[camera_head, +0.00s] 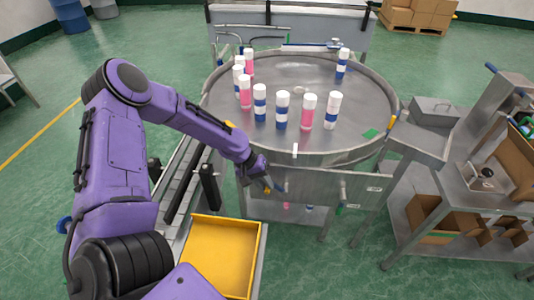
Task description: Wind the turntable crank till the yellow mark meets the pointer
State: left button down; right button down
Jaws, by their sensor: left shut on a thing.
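The round steel turntable (330,75) stands ahead, with several white-capped aerosol cans in blue or pink on it. A white upright pointer (295,150) stands at its front rim. A small yellow patch (230,124) shows at the left rim beside my arm, left of and apart from the pointer. I cannot tell for sure that it is the mark. My left gripper (268,186) is low at the turntable's front left and shut on what looks like the crank handle. The crank is mostly hidden behind the gripper. My right gripper is out of view.
A yellow tray (258,266) lies below my left arm. A steel bench (455,185) with cardboard boxes stands at the right. A yellow piece (392,121) stands at the right rim, and a green patch (370,133) lies near it. Open green floor lies at front right.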

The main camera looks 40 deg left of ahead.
pick_arm(q)
jog(key=shift+w+r, duration=0.1)
jog(key=shift+r, duration=0.1)
dwell(0.3)
jog(key=c, duration=1)
grip_release()
jog(key=shift+d+f, duration=0.1)
jog(key=shift+c, duration=0.2)
jog(key=v, duration=1)
jog(key=shift+a, duration=0.3)
jog(key=shift+s, duration=0.25)
